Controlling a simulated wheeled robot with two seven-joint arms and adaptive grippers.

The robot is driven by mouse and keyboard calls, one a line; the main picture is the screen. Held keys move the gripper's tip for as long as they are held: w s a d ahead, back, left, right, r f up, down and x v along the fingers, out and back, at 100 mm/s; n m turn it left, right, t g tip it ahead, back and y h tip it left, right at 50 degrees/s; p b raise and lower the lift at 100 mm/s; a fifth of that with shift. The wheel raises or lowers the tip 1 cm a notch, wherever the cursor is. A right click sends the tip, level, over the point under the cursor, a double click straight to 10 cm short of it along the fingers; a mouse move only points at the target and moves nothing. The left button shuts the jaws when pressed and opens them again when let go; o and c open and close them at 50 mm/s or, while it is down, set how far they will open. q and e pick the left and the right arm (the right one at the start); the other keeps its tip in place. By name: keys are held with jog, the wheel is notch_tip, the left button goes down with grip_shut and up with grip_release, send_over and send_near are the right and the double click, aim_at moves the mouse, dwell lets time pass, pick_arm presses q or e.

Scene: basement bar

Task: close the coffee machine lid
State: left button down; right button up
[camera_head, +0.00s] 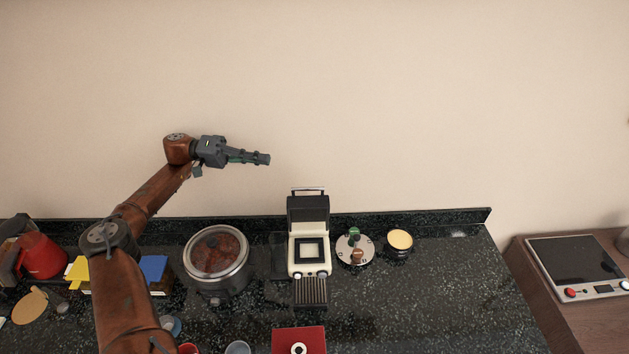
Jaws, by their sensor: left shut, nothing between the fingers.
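The coffee machine (309,268) stands on the dark counter, a cream body with a square opening in its top and two knobs at its front. Its dark lid (308,208) stands raised and open at the back, with a handle at its upper edge. My left gripper (264,159) is in the air above and to the left of the lid, apart from it. It points right, its fingers are shut and nothing is in them. My right gripper is not in view.
A round cooker (216,257) stands left of the machine. A round stand with small items (354,249) and a dark jar (398,244) are on its right. A red box (298,340) lies in front. The counter's right part (450,290) is clear.

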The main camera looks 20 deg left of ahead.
pick_arm(q)
jog(key=s+d+f+p, duration=0.1)
jog(key=d+p, duration=0.3)
jog(key=d, duration=0.8)
jog(key=shift+d+f+g, duration=0.25)
jog(key=shift+f+g, duration=0.05)
jog(key=shift+f, duration=0.6)
jog(key=shift+s+p, duration=0.1)
jog(key=shift+p, duration=0.2)
